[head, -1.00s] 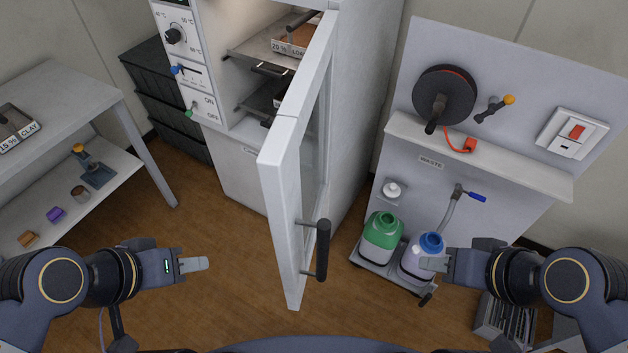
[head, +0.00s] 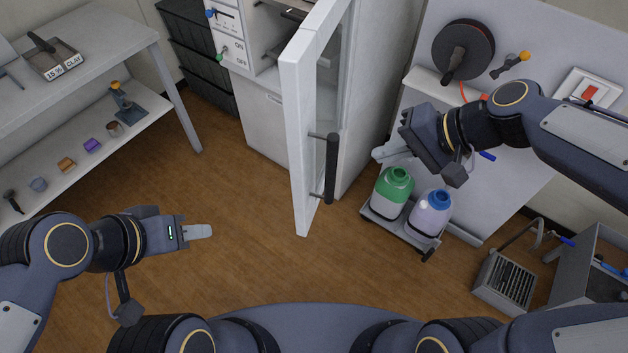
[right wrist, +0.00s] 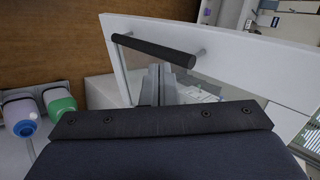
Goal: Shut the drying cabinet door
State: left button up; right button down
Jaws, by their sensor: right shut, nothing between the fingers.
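The white drying cabinet (head: 262,118) stands at the back middle. Its door (head: 300,130) is wide open, swung out toward me, with a window and a dark vertical bar handle (head: 331,168). My right gripper (head: 380,155) is shut and empty, to the right of the door and handle, with its fingers pointing left. In the right wrist view the shut fingers (right wrist: 162,82) point at the door (right wrist: 240,65), beside the handle (right wrist: 152,44); I cannot tell whether they touch it. My left gripper (head: 208,231) is left of the door, apart from it; its fingers show edge-on.
A green-topped bottle (head: 392,190) and a blue-topped bottle (head: 431,212) stand on a low trolley right of the door, below the waste panel (head: 520,150). A shelved bench (head: 85,75) stands at the left. The floor before the door is clear.

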jog(key=a, duration=0.1)
send_near(304, 163)
jog(key=x, duration=0.5)
jog(key=shift+w+d+f+p, duration=0.1)
jog(key=shift+d+f+p, duration=0.05)
jog(key=shift+f+p, duration=0.3)
jog(key=shift+w+a, duration=0.2)
jog(key=shift+a, duration=0.2)
